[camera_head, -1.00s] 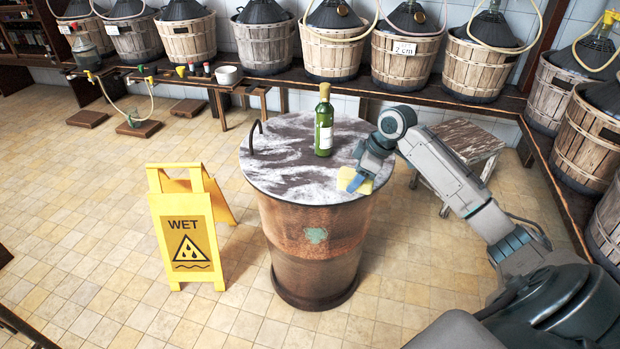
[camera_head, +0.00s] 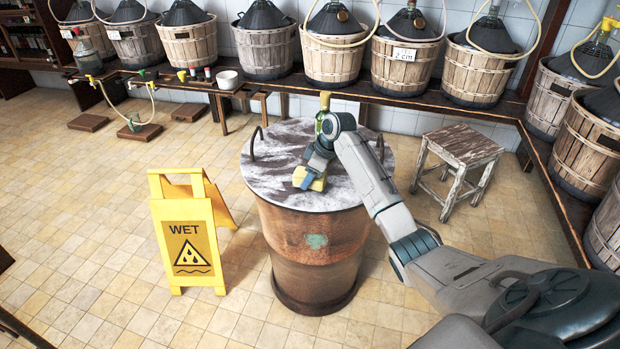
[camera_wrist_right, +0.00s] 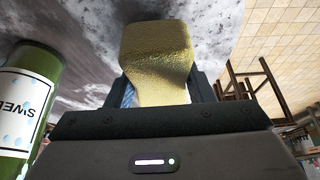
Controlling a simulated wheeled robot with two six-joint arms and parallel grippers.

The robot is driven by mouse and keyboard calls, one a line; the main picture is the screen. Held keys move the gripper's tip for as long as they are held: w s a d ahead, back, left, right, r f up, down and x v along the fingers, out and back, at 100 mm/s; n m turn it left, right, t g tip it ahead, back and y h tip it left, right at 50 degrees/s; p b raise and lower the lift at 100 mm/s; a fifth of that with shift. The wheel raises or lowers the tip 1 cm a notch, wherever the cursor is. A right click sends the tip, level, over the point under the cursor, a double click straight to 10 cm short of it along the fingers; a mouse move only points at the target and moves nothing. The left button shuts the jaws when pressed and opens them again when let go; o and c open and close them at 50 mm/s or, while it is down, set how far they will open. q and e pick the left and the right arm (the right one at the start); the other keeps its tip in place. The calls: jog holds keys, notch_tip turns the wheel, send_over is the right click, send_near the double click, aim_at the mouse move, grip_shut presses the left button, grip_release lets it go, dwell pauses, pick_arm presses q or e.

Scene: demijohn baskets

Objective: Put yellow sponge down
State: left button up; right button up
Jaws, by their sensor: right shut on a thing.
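The yellow sponge (camera_head: 311,181) is held between the fingers of my right gripper (camera_head: 308,177), over the front part of the barrel's round top (camera_head: 265,180). In the right wrist view the sponge (camera_wrist_right: 158,60) fills the upper middle, gripped between the jaws. I cannot tell whether the sponge touches the top. A green bottle (camera_head: 322,108) stands on the barrel top behind my right arm, mostly hidden. In the right wrist view the bottle (camera_wrist_right: 28,85) is at the left, close to the gripper. My left gripper is not in view.
The rusty barrel (camera_head: 310,250) stands on a tiled floor. A yellow wet-floor sign (camera_head: 188,240) is left of it. A worn wooden stool (camera_head: 462,145) is at the right. A low bench (camera_head: 445,101) with several demijohn baskets runs along the back. The barrel top's left side is clear.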

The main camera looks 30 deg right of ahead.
jog(key=shift+f, duration=0.7)
jog(key=o, duration=1.3)
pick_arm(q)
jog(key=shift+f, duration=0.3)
pick_arm(e)
jog(key=v, duration=1.1)
jog(key=shift+r, duration=0.3)
jog(key=shift+s+r, duration=0.1)
jog(key=shift+r, duration=0.15)
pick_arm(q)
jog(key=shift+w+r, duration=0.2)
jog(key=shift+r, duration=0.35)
